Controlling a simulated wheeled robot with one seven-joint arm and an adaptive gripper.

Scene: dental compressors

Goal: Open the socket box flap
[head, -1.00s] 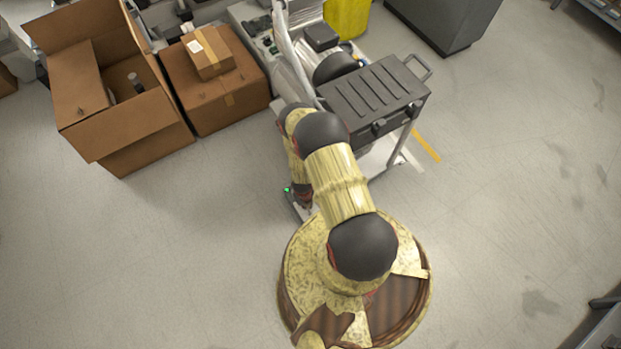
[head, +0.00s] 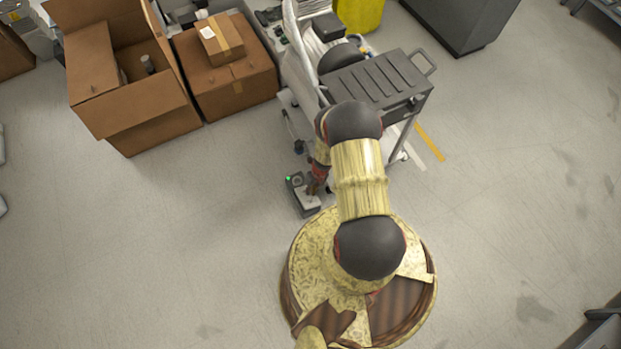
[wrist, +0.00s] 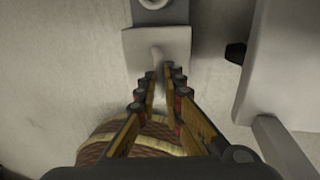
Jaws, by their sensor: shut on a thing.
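The socket box (head: 304,198) is a small grey box low beside the grey cart, with a green light at its upper left corner. My gripper (head: 318,186) is at its right side in the head view, small and partly hidden by my arm. In the wrist view, a pale square flap (wrist: 138,52) carries a small curved tab. My gripper (wrist: 161,76) has its fingertips close together at either side of the tab's lower end and is shut on it. Whether the flap is raised at all, I cannot tell.
The cart with a dark ribbed top (head: 375,78) stands just behind and right of the box. An open carton (head: 150,110) and a closed carton (head: 225,75) stand at upper left. The floor at left and right is clear.

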